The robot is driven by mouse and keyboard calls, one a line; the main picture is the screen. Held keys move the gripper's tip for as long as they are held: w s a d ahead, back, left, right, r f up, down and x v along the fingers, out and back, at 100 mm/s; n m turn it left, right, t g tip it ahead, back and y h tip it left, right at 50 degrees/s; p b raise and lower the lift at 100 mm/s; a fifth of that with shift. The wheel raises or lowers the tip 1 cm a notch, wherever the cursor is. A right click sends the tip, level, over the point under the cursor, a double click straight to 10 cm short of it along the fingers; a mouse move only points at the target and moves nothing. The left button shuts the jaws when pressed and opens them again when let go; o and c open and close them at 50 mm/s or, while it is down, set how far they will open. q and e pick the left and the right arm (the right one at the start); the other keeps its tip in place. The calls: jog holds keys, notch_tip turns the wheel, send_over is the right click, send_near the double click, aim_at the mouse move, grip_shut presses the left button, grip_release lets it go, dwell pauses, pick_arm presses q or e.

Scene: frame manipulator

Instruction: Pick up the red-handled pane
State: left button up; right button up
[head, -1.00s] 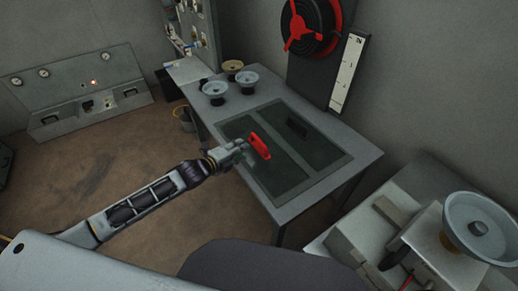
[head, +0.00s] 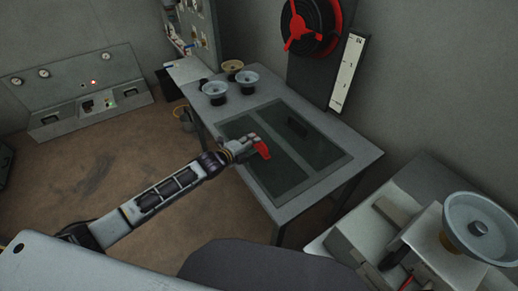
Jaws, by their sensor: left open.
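The red-handled pane (head: 288,180) is a dark glass panel lying in the top of the grey table, in the left of two side-by-side sections. Its red handle (head: 264,152) stands up near the pane's middle. My left gripper (head: 252,149) is open at the handle and hides the handle's far end. I cannot tell whether the fingers touch it or straddle it. The other pane (head: 322,158), with a black handle (head: 297,126), lies to the right. My right gripper is not in view.
Several round bowls (head: 215,89) on dark bases stand at the table's far left end. A dark upright panel with a red-spoked reel (head: 300,27) and a white gauge strip (head: 347,72) rises behind. Another bench with a pale dish (head: 483,226) is at lower right.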

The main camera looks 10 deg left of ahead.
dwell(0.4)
pick_arm(q)
jog(key=shift+x, duration=2.6)
jog(key=shift+d, duration=0.1)
grip_shut()
jog(key=shift+r, duration=0.2)
